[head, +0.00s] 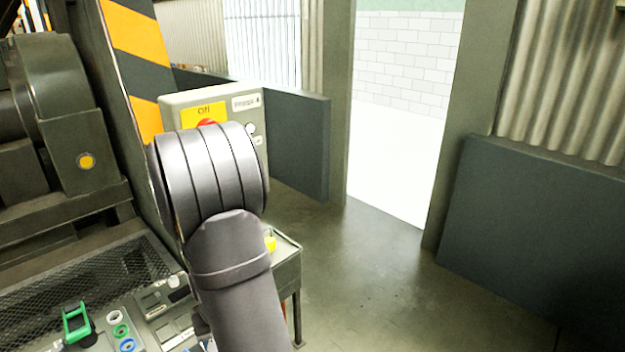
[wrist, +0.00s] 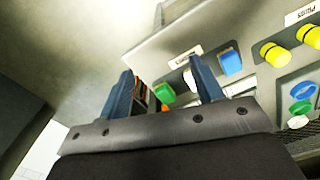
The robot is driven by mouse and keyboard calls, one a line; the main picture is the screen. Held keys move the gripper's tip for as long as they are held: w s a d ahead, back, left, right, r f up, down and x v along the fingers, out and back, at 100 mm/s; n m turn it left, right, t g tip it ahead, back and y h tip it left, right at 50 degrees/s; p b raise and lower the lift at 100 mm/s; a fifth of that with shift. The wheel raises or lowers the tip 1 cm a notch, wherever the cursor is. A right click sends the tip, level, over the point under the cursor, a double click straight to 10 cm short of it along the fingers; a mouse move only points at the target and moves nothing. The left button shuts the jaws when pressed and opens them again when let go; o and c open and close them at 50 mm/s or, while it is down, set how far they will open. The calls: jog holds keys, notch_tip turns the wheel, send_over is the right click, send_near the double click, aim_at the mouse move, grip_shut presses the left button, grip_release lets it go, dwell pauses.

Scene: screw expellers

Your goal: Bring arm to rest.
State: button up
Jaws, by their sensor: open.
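My gripper (wrist: 161,65) shows in the wrist view with its two dark fingers apart. I see nothing held between them. A grey control panel (wrist: 150,57) lies beyond the fingers, with a green button (wrist: 163,95) showing in the gap and a blue one (wrist: 229,62) right of the right finger. Whether a finger touches the panel I cannot tell. In the head view my grey arm (head: 235,265) stands raised in the middle, and the gripper cannot be made out there.
In the head view a grey box (head: 180,103) with a yellow plate and red button stands behind my arm. A console (head: 155,305) with a green-handled switch (head: 76,322) is at the lower left. A dark machine (head: 60,100) stands left. The floor (head: 370,270) at right is clear.

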jog(key=w+d+f+m, duration=0.1)
jog(key=w+d, duration=0.2)
jog(key=d, duration=0.4)
jog(key=w+d+f+m, duration=0.1)
jog(key=w+d+m, duration=0.1)
jog(key=w+d, duration=0.2)
jog(key=shift+w+d+f, duration=0.2)
jog(key=shift+d+f, duration=0.15)
jog(key=shift+d, duration=1.2)
jog(key=s+a+r+n, duration=0.1)
jog(key=s+a, duration=0.1)
jog(key=a, duration=0.3)
jog(key=s+a+r+n, duration=0.1)
jog(key=s+a, duration=0.2)
jog(key=a, duration=0.2)
jog(key=s+a+n, duration=0.1)
jog(key=s+a, duration=0.1)
jog(key=a, duration=0.3)
jog(key=shift+s+r, duration=0.35)
jog(key=shift+r, duration=0.05)
jog(key=shift+s+a+r+n, duration=0.15)
jog(key=shift+s+a+n, duration=0.1)
jog(key=shift+a+n, duration=0.25)
jog(key=shift+d, duration=0.1)
